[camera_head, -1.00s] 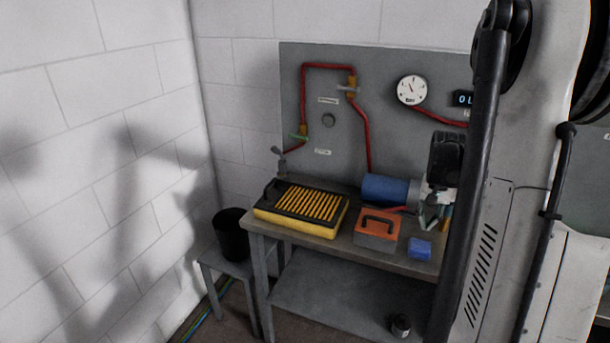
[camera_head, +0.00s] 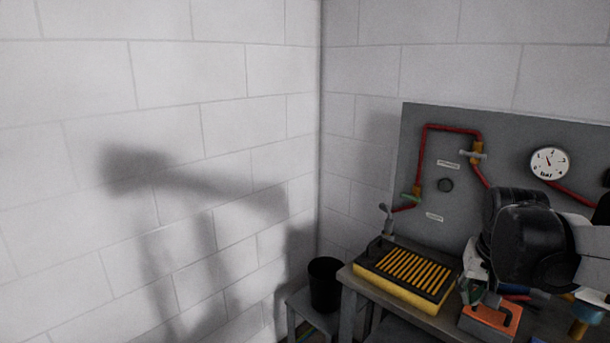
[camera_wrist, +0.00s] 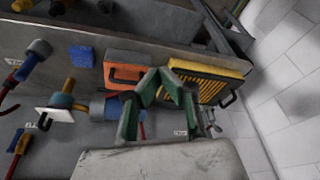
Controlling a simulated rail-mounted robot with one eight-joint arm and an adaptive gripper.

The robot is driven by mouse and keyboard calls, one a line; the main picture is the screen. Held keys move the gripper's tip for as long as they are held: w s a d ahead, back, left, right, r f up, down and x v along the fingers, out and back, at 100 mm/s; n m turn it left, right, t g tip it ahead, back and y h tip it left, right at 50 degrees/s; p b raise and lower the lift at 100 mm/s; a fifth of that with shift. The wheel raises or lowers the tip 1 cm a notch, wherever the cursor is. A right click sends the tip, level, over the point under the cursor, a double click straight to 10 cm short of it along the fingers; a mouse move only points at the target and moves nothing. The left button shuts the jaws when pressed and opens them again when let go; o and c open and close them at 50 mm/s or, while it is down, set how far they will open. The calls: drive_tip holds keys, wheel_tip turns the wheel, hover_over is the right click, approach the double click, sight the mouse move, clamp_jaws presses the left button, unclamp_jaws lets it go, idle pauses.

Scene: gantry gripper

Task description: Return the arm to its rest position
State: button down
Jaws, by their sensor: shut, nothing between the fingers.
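My gripper (camera_wrist: 160,85) shows in the wrist view with its green-grey fingers, shut and with nothing held. It looks past the fingers toward the bench, where an orange toolbox (camera_wrist: 125,72) and a yellow-and-black slatted tray (camera_wrist: 212,72) lie beyond them. In the head view my arm's dark joint and pale link cover the right part of the bench.
The workbench (camera_head: 372,291) carries the slatted tray (camera_head: 408,270) and the orange toolbox (camera_head: 489,319). A grey panel (camera_head: 445,225) with red pipes and a gauge (camera_head: 549,163) stands behind. A black bin (camera_head: 325,284) is left of the bench. A white block wall (camera_head: 230,130) fills the left.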

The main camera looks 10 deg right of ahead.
drive_tip(key=s+a+n+t, duration=0.1)
drive_tip(key=s+a, duration=0.2)
drive_tip(key=a, duration=0.3)
drive_tip(key=s+a+n+t+y, duration=0.1)
drive_tip(key=s+a+n, duration=0.1)
drive_tip(key=a, duration=0.4)
drive_tip(key=s+a+n+t+b, duration=0.1)
drive_tip(key=s+a+n, duration=0.1)
drive_tip(key=s+a, duration=0.2)
drive_tip(key=a, duration=0.2)
drive_tip(key=shift+s+a+f+t, duration=0.2)
drive_tip(key=shift+s+a+t, duration=0.2)
